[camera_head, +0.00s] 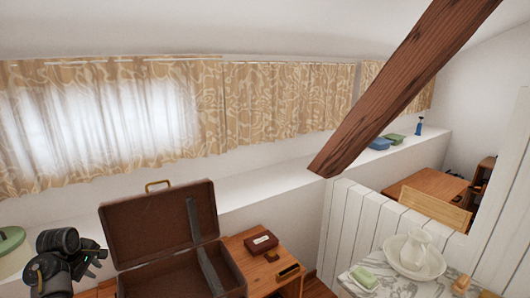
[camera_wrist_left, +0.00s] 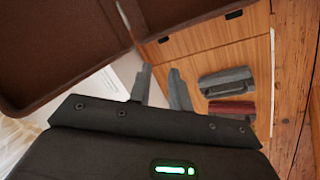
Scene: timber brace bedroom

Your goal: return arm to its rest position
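My left arm comes in at the lower left of the head view. Its dark gripper (camera_head: 98,256) is beside the open brown suitcase (camera_head: 150,228), just left of it. In the left wrist view the two grey fingers (camera_wrist_left: 160,78) stand apart with a gap between them, and nothing shows in the gap. The suitcase's brown edge (camera_wrist_left: 60,50) fills the upper left of that view. My right gripper is in neither view.
A wooden stand (camera_head: 258,268) right of the suitcase holds a dark red box (camera_head: 261,243). A slanted timber beam (camera_head: 400,90) crosses the right side. A pitcher (camera_head: 416,248) stands in a basin on a marble top. A green round thing (camera_head: 10,240) is at far left.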

